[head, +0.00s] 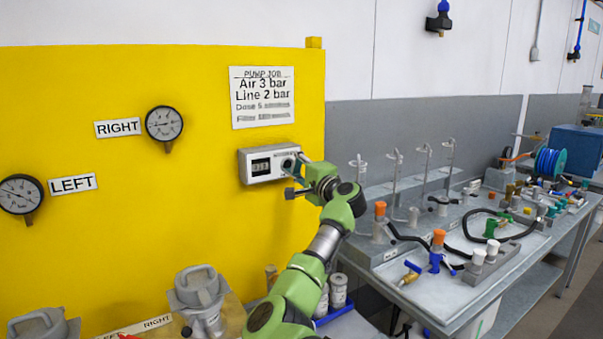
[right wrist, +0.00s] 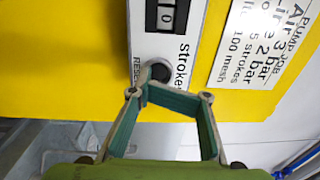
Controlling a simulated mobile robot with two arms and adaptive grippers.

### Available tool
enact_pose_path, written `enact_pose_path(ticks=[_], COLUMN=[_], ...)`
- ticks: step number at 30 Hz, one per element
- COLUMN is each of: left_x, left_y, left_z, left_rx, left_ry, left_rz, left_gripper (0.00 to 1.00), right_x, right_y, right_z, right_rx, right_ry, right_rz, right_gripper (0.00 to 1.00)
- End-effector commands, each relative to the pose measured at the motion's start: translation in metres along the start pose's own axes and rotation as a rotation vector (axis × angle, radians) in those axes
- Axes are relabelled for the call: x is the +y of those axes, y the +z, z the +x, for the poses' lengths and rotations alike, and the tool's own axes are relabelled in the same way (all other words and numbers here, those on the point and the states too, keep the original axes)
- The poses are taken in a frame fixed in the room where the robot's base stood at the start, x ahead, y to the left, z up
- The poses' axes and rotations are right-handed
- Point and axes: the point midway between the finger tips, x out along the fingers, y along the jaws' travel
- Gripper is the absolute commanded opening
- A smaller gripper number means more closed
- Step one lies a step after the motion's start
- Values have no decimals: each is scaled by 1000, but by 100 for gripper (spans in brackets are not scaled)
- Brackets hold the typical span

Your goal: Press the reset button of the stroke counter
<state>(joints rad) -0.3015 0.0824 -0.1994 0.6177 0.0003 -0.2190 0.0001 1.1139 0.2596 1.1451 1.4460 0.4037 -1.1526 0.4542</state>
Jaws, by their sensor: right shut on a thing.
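The stroke counter (head: 248,172) is a pale box with a dark number window, fixed to the yellow panel. In the right wrist view the counter (right wrist: 144,40) shows sideways, with a 0 visible in its window and the cut-off words "stroke" and "RESE". Its dark round reset button (right wrist: 159,71) is at the box's lower end. My right gripper (head: 293,168) is at the counter's right end. In the right wrist view its bent fingers come together (right wrist: 148,84) at the button, shut on it and partly covering it. How far the button is pressed is hidden. My left gripper is out of view.
A pump job sign (head: 262,97) hangs above the counter. Two round gauges (head: 164,123) are on the panel to the left. Grey lidded fittings (head: 200,290) stand below. A bench (head: 440,305) with hoses and valves stands at the right of my right arm.

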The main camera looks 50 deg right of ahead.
Motion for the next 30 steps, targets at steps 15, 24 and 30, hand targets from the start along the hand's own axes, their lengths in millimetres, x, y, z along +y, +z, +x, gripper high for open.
enact_pose_path(ticks=[15,24,30], left_x=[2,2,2], left_y=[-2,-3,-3], left_z=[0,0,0], left_rx=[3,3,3], left_ry=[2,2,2], left_rz=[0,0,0], left_gripper=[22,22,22], right_x=[-3,-3,-3], right_y=[0,0,0], right_z=[-67,-86,-87], right_rx=[0,-1,-2], right_ry=[-1,1,1], right_rz=[-4,-3,-2], right_gripper=[0,0,0])
